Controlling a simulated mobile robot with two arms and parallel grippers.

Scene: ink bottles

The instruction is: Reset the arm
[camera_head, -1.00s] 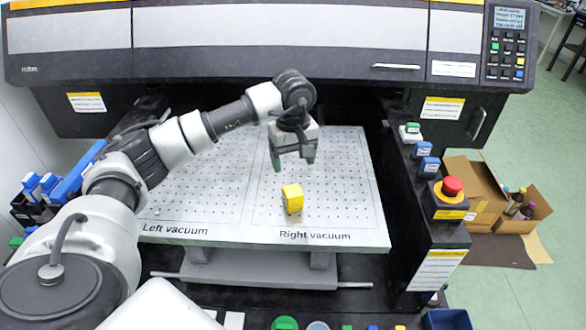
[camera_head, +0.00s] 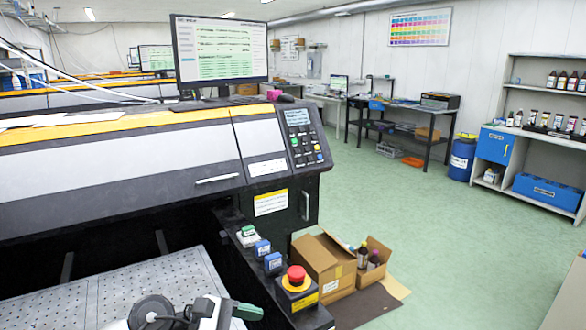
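My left arm's end shows at the bottom edge, in front of the perforated vacuum bed (camera_head: 130,285) of the printer. Its gripper (camera_head: 246,312) points to the right, with a green fingertip showing beside the control panel. The rest of the arm is cut off by the lower edge, and the opening between the fingers cannot be made out. Nothing is seen held in it. My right gripper is not in view. The yellow block is not in view.
A red emergency button (camera_head: 297,275) and small switches (camera_head: 262,248) line the panel near the gripper. Cardboard boxes (camera_head: 325,262) stand on the floor to its right. Shelves with ink bottles (camera_head: 551,80) stand far right. The green floor between is clear.

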